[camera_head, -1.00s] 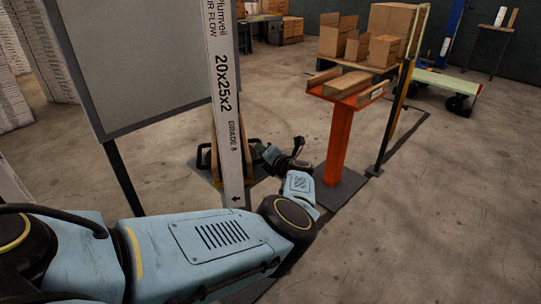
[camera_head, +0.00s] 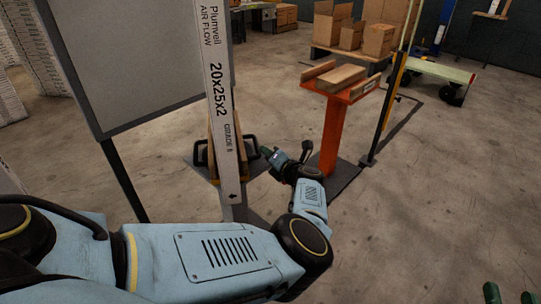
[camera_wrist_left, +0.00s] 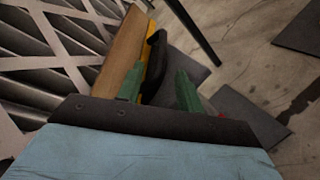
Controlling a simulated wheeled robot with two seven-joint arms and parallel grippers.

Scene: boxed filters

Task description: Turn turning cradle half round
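The turning cradle (camera_head: 215,140) has wooden and yellow uprights, black side handles and a grey base. It holds a tall white-edged filter (camera_head: 222,95), marked "20x25x2", upright. My left gripper (camera_head: 265,152) is just right of the cradle's right black handle (camera_head: 253,143). In the left wrist view, the green fingers of my left gripper (camera_wrist_left: 160,78) are apart, with the black handle (camera_wrist_left: 155,50) just ahead, between their lines. The filter's pleated, latticed face (camera_wrist_left: 55,50) shows at left. My right gripper (camera_head: 508,296) shows only two separated green fingertips at the bottom right edge.
An orange stand (camera_head: 338,125) with a wooden piece on its tray stands right of the cradle, beside a yellow and black post (camera_head: 390,105). A large grey panel (camera_head: 125,60) stands at left. Cardboard boxes (camera_head: 378,40) sit behind. Floor at right is clear.

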